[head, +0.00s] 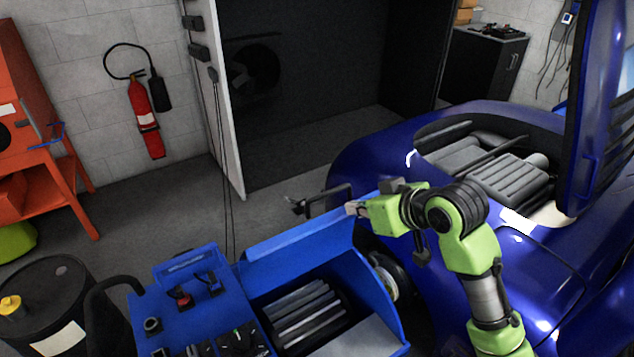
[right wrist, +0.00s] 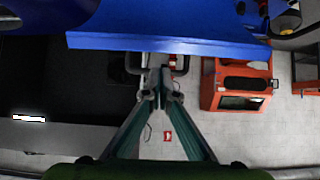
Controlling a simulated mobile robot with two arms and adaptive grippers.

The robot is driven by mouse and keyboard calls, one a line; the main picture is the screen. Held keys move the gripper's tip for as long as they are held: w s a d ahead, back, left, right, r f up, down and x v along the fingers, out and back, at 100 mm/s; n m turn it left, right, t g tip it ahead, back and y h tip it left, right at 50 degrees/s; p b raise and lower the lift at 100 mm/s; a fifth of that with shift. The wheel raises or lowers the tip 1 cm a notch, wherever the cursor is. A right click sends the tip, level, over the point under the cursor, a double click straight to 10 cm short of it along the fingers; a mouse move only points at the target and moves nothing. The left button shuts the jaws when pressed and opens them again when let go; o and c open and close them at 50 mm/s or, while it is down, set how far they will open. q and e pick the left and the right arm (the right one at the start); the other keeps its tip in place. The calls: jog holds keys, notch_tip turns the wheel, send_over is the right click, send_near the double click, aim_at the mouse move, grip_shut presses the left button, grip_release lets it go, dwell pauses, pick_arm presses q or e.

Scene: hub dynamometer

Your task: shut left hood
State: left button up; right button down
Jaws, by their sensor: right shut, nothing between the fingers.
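The left hood (head: 300,238) is the blue lid of the blue dynamometer unit in the head view. It stands raised, with the ribbed inside of the unit showing below it. A black bar handle (head: 330,192) sticks out from its upper edge. In the right wrist view the closed fingertips (right wrist: 160,86) are close to the handle and the hood's blue edge (right wrist: 165,43); contact cannot be told. My left gripper is not in view.
A blue car (head: 400,150) with a raised panel (head: 600,110) stands on the right, close to my right arm. A black drum (head: 45,295) is at the lower left. A red extinguisher (head: 146,115) and an orange cabinet (head: 35,130) are behind. The floor between is clear.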

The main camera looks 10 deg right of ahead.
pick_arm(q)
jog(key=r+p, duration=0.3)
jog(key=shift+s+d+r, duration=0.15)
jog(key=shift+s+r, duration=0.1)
pick_arm(e)
jog(key=x, duration=0.8)
jog(key=shift+w, duration=0.4)
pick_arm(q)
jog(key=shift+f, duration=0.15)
pick_arm(e)
jog(key=shift+f, duration=0.15)
